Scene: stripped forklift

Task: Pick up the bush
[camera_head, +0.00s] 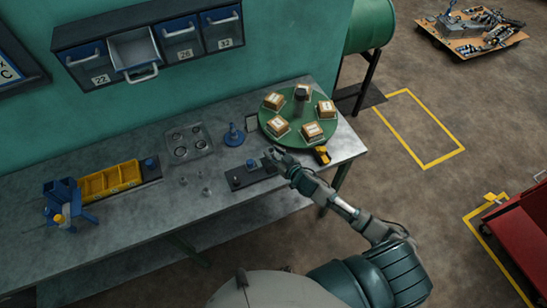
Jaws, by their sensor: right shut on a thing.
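My right gripper (275,158) reaches over the bench at the right end of a dark flat fixture (248,175). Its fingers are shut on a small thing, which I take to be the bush. The bush itself is mostly hidden by the fingers and too small to make out clearly. Small round parts stand on the fixture to the left of the gripper. My left gripper is out of view.
On the metal workbench (130,232) are a green round tray (291,136) with labelled boxes, a blue stand (234,136), a metal tray (188,140) with rings, yellow bins (110,181), a blue holder (68,204) and a yellow-black tool (321,155). Drawers (135,53) hang above.

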